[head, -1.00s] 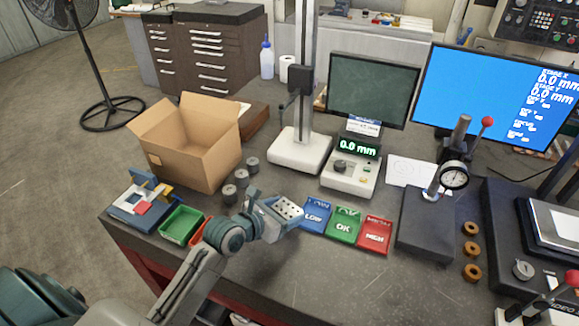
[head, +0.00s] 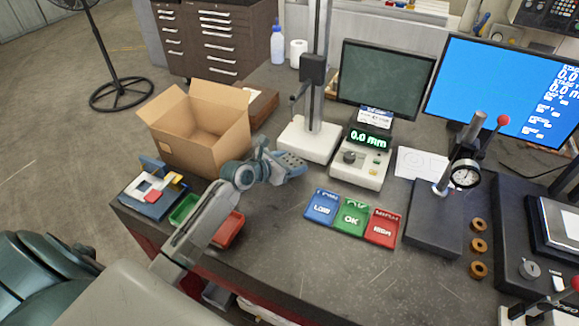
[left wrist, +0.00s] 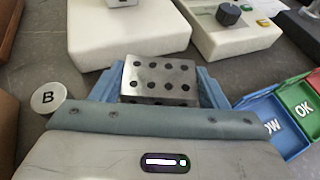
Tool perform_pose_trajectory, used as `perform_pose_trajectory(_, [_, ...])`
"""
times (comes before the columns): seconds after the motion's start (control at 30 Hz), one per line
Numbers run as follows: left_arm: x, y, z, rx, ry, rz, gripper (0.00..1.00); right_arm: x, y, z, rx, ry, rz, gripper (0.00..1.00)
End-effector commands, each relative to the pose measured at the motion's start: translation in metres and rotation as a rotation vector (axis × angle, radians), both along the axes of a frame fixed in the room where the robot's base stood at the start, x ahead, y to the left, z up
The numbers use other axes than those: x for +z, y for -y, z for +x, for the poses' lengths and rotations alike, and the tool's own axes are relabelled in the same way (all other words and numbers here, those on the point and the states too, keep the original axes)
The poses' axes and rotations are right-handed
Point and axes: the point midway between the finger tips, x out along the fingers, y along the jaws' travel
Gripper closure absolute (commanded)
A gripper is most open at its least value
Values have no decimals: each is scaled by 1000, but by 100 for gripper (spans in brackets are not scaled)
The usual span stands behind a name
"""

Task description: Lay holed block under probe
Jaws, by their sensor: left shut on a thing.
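The holed block (left wrist: 160,82) is a grey metal block with rows of dark holes in its top. In the left wrist view it sits between the blue fingers of my left gripper (left wrist: 158,92), which is shut on it. In the head view the block (head: 291,160) and gripper (head: 284,168) are just in front of the white base (head: 308,142) of the column gauge. The gauge's dark carriage (head: 313,68) is up on the column; the probe tip cannot be made out. The gripper is apart from the base. My right gripper is not in view.
Blue LOW (head: 321,206), green OK (head: 351,216) and red HIGH (head: 382,227) trays lie right of the gripper. A readout box (head: 357,166) stands right of the base. A cardboard box (head: 200,140) is left. A disc marked B (left wrist: 47,98) is close left of the gripper.

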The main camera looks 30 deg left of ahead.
Motion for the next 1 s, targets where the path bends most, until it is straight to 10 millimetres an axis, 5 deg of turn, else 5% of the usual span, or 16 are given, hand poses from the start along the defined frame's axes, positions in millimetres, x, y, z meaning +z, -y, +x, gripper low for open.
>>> perform_pose_trajectory(0.33, [-31,-5,8,1,3,-1,72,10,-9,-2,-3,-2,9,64])
perform_pose_trajectory(0.73, [-38,-4,8,0,3,-1,72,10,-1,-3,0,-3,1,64])
perform_pose_trajectory(0.77, [-39,-5,8,0,0,0,26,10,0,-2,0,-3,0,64])
perform_pose_trajectory(0.8, [-39,-5,7,0,0,0,18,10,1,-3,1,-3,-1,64])
perform_pose_trajectory(0.87, [-38,-5,8,0,0,0,10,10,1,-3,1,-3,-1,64])
perform_pose_trajectory(1.0, [-38,-5,8,0,0,0,10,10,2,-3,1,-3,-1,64])
